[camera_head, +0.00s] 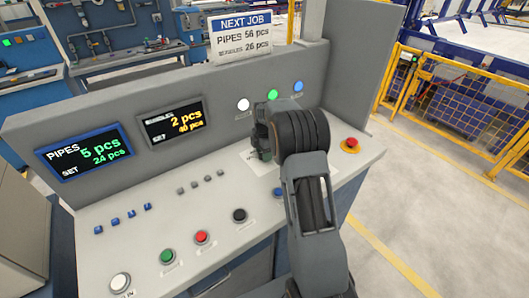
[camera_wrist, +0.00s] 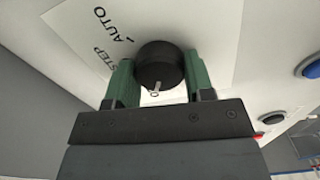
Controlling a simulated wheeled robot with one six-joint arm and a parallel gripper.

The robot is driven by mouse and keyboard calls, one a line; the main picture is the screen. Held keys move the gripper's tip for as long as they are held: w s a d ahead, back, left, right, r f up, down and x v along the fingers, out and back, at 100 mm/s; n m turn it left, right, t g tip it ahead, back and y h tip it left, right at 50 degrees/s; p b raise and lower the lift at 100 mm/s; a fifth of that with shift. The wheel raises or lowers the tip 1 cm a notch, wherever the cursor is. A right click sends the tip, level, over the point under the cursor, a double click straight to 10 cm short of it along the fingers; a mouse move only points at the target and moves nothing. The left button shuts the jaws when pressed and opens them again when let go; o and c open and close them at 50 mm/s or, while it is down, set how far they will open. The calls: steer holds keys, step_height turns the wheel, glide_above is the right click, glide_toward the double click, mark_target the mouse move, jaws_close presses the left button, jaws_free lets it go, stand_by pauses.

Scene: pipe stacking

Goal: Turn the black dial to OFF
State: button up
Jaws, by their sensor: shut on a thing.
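The black dial (camera_wrist: 160,65) is on a white label plate (camera_wrist: 205,20) in the wrist view. Its white pointer mark faces down the picture, toward my gripper's body. The words AUTO and STEP show on the plate at the dial's upper left. Lettering below the pointer is mostly hidden; only a round character like an O shows. My gripper (camera_wrist: 160,80) has its green fingers on either side of the dial, shut on it. In the head view my gripper (camera_head: 262,140) is down at the panel's right part, and my wrist hides the dial.
A red emergency button on a yellow base (camera_head: 351,144) stands right of my arm. White, green and blue lamps (camera_head: 271,95) are on the upright panel just behind my gripper. Red, green and black push buttons (camera_head: 202,237) lie to the front left.

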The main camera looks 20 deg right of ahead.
steer(key=o, duration=0.9)
step_height(320, 180, up, 14)
steer(key=shift+f, duration=0.1)
stand_by(0.6)
